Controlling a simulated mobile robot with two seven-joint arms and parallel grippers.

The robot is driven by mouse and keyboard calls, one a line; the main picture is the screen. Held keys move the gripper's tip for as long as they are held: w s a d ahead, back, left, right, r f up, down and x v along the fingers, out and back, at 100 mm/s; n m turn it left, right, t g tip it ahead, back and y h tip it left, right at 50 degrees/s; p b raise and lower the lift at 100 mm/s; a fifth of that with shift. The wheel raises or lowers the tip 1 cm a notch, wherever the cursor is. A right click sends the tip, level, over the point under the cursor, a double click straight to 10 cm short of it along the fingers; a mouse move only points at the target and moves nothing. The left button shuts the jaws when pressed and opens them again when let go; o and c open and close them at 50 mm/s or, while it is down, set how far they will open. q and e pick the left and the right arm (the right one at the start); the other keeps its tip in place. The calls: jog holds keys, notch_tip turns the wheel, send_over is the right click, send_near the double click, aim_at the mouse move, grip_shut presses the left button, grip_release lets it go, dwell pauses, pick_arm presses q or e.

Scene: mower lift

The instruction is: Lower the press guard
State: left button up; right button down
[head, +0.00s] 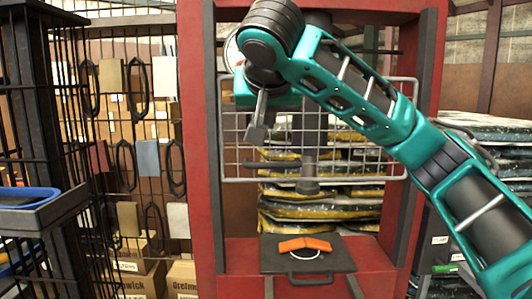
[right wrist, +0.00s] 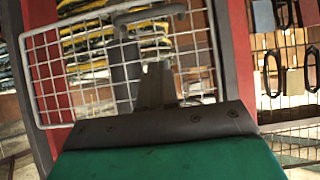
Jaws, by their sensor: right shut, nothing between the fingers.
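The press guard (head: 345,179) is a pale wire-mesh panel in a rounded frame, hanging upright across the middle of the red press opening. Its mesh also fills the upper left of the right wrist view (right wrist: 77,123). My right gripper (head: 257,133) is shut and empty, pointing down in front of the guard's upper left part. Its dark fingers show in the right wrist view (right wrist: 157,82) against the mesh; I cannot tell whether they touch it. A dark press ram (head: 309,165) shows through the mesh. My left gripper is not in view.
The red press frame (head: 203,150) stands around the guard. Below, an orange part (head: 304,244) lies on a dark plate (head: 340,258) with a handle. A black wire rack (head: 75,130) with a blue tray (head: 28,196) stands at left. Stacked bags (head: 490,130) are at right.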

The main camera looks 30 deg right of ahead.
jog(key=w+d+f+b, duration=0.2)
jog(key=w+d+f, duration=0.1)
jog(key=w+f, duration=0.3)
notch_tip(320, 180, down, 2)
jog(key=shift+w+d+f+b, duration=0.15)
jog(key=shift+d+f+b, duration=0.15)
jog(key=shift+d, duration=0.1)
dwell(0.4)
